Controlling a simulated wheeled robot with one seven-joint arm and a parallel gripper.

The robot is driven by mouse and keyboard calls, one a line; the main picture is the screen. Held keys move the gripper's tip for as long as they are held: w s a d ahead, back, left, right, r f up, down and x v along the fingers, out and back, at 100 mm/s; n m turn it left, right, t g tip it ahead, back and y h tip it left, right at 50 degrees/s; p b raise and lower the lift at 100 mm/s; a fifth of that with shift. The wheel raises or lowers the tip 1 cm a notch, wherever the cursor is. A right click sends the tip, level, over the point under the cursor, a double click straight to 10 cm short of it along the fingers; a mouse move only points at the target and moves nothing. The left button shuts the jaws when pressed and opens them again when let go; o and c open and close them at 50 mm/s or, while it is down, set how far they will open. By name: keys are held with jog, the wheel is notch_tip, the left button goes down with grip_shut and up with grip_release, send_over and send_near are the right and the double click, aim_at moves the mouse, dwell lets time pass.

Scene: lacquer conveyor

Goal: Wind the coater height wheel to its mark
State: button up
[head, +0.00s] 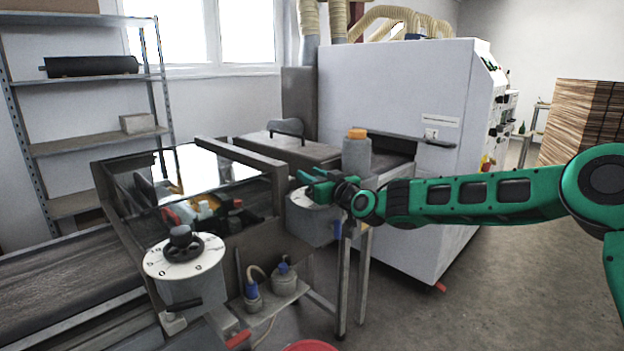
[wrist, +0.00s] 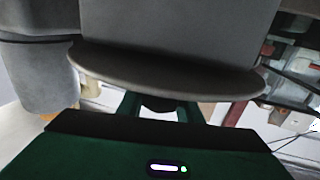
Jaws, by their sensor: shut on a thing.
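My green gripper (head: 320,182) reaches in from the right and is over the farther white dial (head: 299,199), on top of a grey round housing (head: 308,228). It is shut on the wheel there, which the fingers mostly hide in the head view. In the wrist view my gripper (wrist: 157,104) shows its two green fingers close around a dark part of the wheel (wrist: 160,103), beside the dial's grey rim (wrist: 165,75). The farther dial's marks are not readable. A nearer white dial (head: 207,252) with a black handwheel (head: 184,247) stands at the lower left, with no gripper on it.
A grey post with an orange cap (head: 357,134) stands just behind my gripper. The large white machine (head: 400,105) is behind it. The conveyor belt (head: 65,285) runs at left. Pots (head: 284,277) sit on a low shelf below. Open floor (head: 500,290) lies at right.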

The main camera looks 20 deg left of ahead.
jog(key=m+t+h, duration=0.3)
jog(key=shift+w+d+r+t+h, duration=0.1)
jog(key=shift+w+d+t+h, duration=0.2)
jog(key=shift+w, duration=0.05)
jog(key=m+t+h, duration=0.2)
jog(key=h, duration=0.1)
jog(key=d+m+h, duration=0.1)
jog(key=shift+w+m+t+h, duration=0.3)
jog(key=shift+m+t+h, duration=0.1)
jog(key=shift+w+d+m+t+h, duration=0.15)
jog(key=shift+d+m+h, duration=0.1)
jog(key=shift+m+h, duration=0.6)
jog(key=shift+d+m+t+h, duration=0.25)
jog(key=shift+m+h, duration=0.25)
jog(key=shift+h, duration=0.7)
jog(key=shift+w+d+m+t+h, duration=0.1)
jog(key=shift+d+m+h, duration=0.15)
jog(key=shift+m+h, duration=0.6)
jog(key=shift+d+m+h, duration=0.15)
jog(key=shift+m+h, duration=0.2)
jog(key=shift+h, duration=0.45)
jog(key=shift+d+m+h, duration=0.15)
jog(key=shift+m+h, duration=0.2)
jog(key=shift+h, duration=0.45)
jog(key=shift+d+m+h, duration=0.1)
jog(key=shift+m+h, duration=0.3)
jog(key=shift+h, duration=0.2)
jog(key=o, duration=1)
